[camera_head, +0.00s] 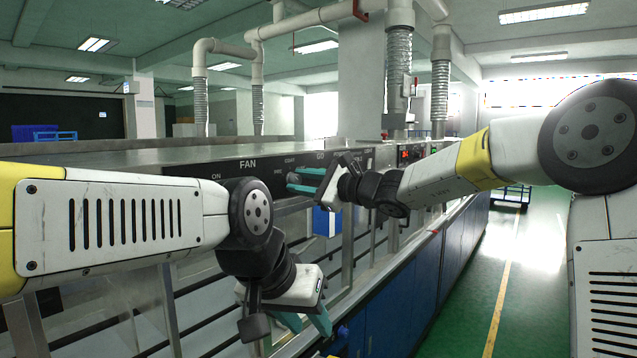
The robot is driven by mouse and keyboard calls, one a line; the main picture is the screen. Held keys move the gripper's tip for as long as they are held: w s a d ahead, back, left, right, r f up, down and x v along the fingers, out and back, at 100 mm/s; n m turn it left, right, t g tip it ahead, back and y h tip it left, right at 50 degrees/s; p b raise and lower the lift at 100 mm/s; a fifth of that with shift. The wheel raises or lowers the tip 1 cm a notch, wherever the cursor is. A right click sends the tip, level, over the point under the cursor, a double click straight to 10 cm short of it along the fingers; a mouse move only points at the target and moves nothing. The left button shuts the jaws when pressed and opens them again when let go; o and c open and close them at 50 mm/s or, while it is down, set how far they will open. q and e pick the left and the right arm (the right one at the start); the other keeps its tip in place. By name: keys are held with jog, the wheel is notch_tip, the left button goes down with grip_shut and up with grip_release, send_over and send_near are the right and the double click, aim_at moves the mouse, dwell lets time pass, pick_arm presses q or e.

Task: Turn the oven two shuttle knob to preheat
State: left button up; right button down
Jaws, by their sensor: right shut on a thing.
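The black control panel (240,167) on the oven line's front carries white labels, including FAN, ON and GO. My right gripper (300,182) reaches in from the right, its teal fingers against the panel to the right of FAN. It is shut on the shuttle knob, which the fingers hide, so its pointing direction cannot be read. Small labels around the fingers are partly covered and hard to read. My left gripper (310,326) hangs low in front of the machine, pointing down, with its teal fingers apart and nothing seen between them.
A second panel with a small red display (408,153) sits farther along the line. Blue cabinets (400,305) run below the machine. A blue box (325,222) hangs under the panel.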

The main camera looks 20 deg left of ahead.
jog(key=shift+n, duration=1.2)
jog(key=c, duration=1.1)
grip_release()
jog(key=v, duration=0.7)
jog(key=shift+d, duration=0.35)
jog(key=shift+s, duration=0.1)
